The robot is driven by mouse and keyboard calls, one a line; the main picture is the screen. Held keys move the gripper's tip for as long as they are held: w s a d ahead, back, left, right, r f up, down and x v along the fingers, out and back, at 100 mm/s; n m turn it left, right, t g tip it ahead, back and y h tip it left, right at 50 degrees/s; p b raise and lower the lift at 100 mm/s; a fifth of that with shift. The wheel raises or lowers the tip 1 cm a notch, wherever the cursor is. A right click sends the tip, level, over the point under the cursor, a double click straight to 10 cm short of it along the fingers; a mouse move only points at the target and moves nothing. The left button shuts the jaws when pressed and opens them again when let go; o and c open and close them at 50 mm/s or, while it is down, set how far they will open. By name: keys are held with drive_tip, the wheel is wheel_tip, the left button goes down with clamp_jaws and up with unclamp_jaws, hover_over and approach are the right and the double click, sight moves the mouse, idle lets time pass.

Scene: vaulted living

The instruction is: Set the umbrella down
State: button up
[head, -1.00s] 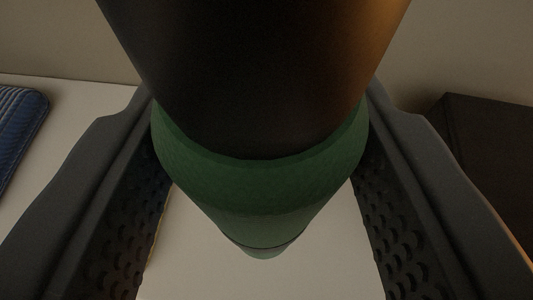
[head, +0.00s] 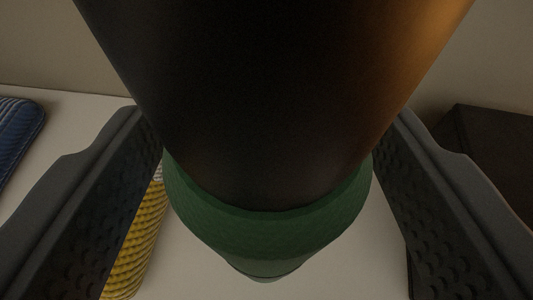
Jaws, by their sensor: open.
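The umbrella, a thick dark cylinder (head: 270,100) with a green part (head: 270,228) at its lower end, fills the middle of the head view. It narrows to a small green tip at the bottom. My gripper (head: 270,185) is open, with one textured finger on each side of the umbrella. Slim gaps show beside the lower green part. I cannot tell whether the finger bases touch it. The white surface (head: 330,270) shows below. The umbrella hides where its tip meets that surface.
A blue ribbed item (head: 18,132) lies at the left on the white surface. A yellow ribbed item (head: 140,240) lies close beside the left finger, partly hidden. A dark box-like object (head: 495,150) stands at the right, near the wall.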

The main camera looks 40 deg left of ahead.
drive_tip(key=b+v, duration=0.1)
drive_tip(key=v, duration=1.1)
drive_tip(key=shift+b, duration=0.4)
